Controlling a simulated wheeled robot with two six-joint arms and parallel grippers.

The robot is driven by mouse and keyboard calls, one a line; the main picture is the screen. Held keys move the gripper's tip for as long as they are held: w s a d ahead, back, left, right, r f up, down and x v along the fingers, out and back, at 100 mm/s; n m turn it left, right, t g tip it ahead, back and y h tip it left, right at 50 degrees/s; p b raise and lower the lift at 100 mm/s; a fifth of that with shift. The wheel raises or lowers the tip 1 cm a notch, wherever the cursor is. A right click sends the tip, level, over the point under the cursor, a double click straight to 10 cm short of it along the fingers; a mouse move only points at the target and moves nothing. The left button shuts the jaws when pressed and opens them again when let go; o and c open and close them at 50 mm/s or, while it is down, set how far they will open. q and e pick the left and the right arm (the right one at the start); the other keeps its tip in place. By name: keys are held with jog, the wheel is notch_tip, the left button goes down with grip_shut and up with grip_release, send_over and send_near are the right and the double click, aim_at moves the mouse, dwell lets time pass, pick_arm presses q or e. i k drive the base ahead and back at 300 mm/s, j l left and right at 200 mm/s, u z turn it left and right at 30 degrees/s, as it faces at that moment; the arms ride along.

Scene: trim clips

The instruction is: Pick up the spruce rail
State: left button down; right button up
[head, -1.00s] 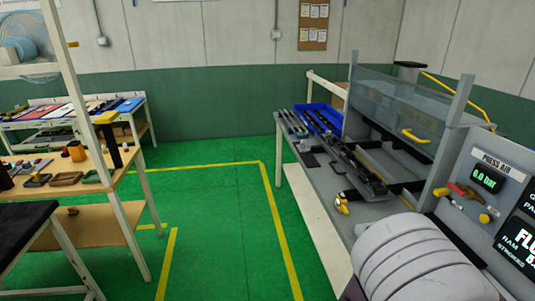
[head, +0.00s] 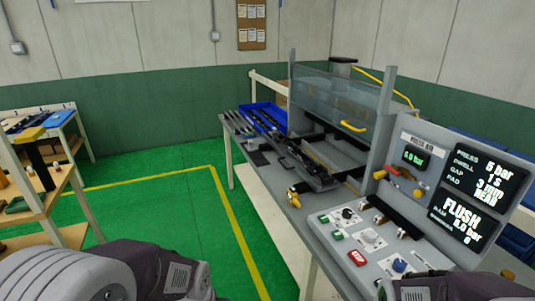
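Several long thin rails (head: 237,123) lie at the far left end of the grey press bench, beside a blue bin (head: 264,117) that also holds dark long pieces. A dark fixture (head: 306,165) with long strips runs along the middle of the bench. I cannot tell which of these, if any, is the spruce rail. Parts of my arms show at the bottom left and bottom right edges, but neither gripper is in view.
The press (head: 343,103) has a clear guard with a yellow handle. A control panel (head: 374,239) with buttons and lit displays (head: 465,206) stand at the right. Shelved tables (head: 42,232) are at the left. Green floor (head: 170,210) with yellow lines is open between them.

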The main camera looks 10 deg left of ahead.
aim_at(320, 174)
jog(key=i+j, duration=0.25)
jog(key=i, duration=0.4)
jog(key=i+j+u, duration=0.1)
jog(key=i+j, duration=0.15)
jog(key=i, duration=0.45)
jog(key=i+j+u, duration=0.1)
jog(key=i, duration=0.55)
jog(key=i+j, duration=0.25)
jog(key=i, duration=0.45)
